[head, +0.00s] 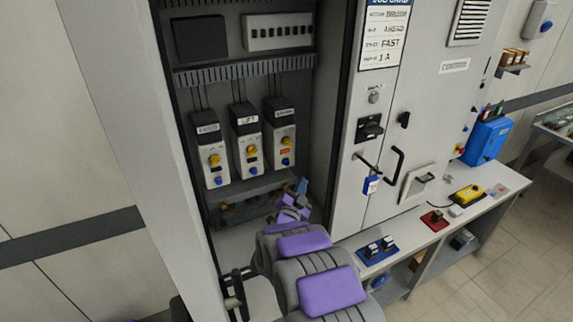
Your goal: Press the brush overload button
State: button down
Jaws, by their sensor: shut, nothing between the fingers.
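Three grey-and-black overload units stand side by side in the open cabinet. The left unit (209,150) has a label too small to read. The middle unit (244,140) is labelled LIFT. The right unit (279,130) has a label I cannot read clearly, and an orange mark shows on its front. Each has a yellow knob and a blue button low on its face: left button (218,181), middle button (253,168), right button (285,162). I cannot tell which one is brush. My gripper (302,186) is shut, below and slightly right of the right unit, apart from it.
The cabinet's left wall (130,130) and right door (372,195) flank the opening. A blue padlock (371,185) and black handle (396,163) stick out from the door. A dark row of terminals (235,211) lies below the units. A bench (400,250) with small devices stands right.

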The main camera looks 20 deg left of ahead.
aim_at(287, 163)
jog(key=w+a+p, duration=0.2)
jog(key=w+a, duration=0.3)
jog(key=a, duration=0.1)
jog(key=shift+w+a+p, duration=0.15)
jog(key=shift+w+p, duration=0.05)
jog(key=shift+p, duration=0.15)
dwell(1.2)
jog(key=shift+w+a+r, duration=0.2)
jog(key=shift+w+a, duration=0.3)
jog(key=shift+a, duration=0.1)
dwell(1.8)
jog(key=shift+d, duration=0.1)
jog(key=shift+s+d+f, duration=0.1)
jog(key=shift+s+d, duration=0.45)
dwell(0.3)
